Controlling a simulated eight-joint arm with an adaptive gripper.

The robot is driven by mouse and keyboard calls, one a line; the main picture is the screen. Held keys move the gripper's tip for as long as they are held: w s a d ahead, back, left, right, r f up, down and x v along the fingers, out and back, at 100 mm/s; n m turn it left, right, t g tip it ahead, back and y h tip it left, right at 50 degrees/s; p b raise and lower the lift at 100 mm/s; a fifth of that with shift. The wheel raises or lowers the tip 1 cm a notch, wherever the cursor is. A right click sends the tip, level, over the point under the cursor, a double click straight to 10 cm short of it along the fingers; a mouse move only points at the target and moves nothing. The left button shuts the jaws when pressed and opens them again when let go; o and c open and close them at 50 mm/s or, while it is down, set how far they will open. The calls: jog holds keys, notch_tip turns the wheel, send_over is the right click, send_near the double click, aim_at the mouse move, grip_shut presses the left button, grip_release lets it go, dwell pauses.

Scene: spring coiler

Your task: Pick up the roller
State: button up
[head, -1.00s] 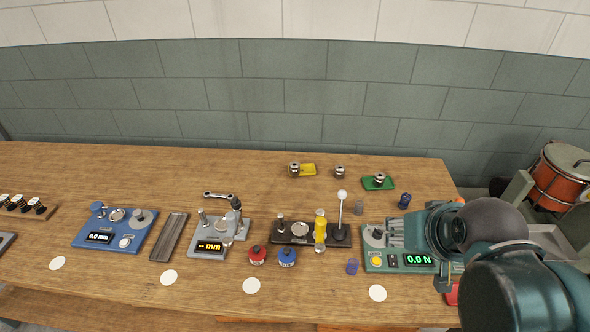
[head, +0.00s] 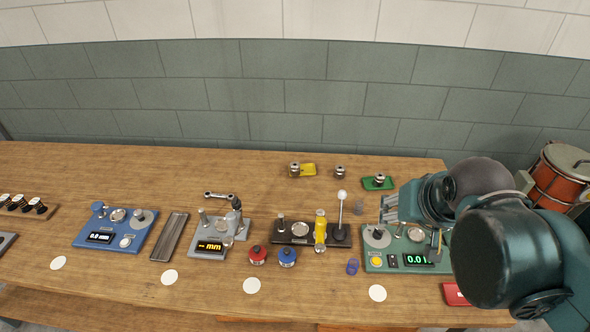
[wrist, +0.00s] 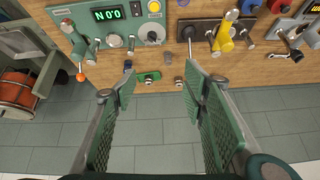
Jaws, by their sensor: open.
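Several small metal spool-like pieces that look like rollers stand at the back right of the bench. One sits on a green plate (head: 384,185), one (head: 339,172) stands on bare wood, and one (head: 294,169) is by a yellow plate (head: 308,170). I cannot tell which the task names.
The teal gauge (head: 376,262) is under my arm. A stand with a white-knobbed lever (head: 342,200) and a yellow-handled tool (head: 320,228) rise to its left. A grey cylinder (head: 359,207) stands near my gripper. An orange drum (head: 560,185) is off the right end.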

jog(key=w+a+r+m+g+p, duration=0.1)
jog(key=w+a+r+m, duration=0.1)
jog(key=w, duration=0.5)
jog(key=w+a+r+m+g, duration=0.1)
jog(key=w+a+r, duration=0.15)
jog(key=w, duration=0.45)
jog(key=m+g+h+p, duration=0.2)
jog(key=m+g+p, duration=0.15)
jog(key=m, duration=0.55)
send_over(293, 165)
notch_tip(293, 165, down, 23)
jog(key=shift+s+f+b, duration=0.1)
jog(key=shift+b, duration=0.2)
jog(key=shift+a+f+m+g, duration=0.25)
jog(key=shift+f+m, duration=0.05)
jog(key=shift+f, duration=0.2)
jog(key=shift+f, duration=0.1)
jog(key=shift+w+d+f, duration=0.1)
jog(key=shift+w+f, duration=0.05)
jog(key=shift+f, duration=0.45)
jog(key=shift+w+d+f, duration=0.1)
jog(key=shift+f, duration=0.5)
jog(key=shift+f, duration=0.1)
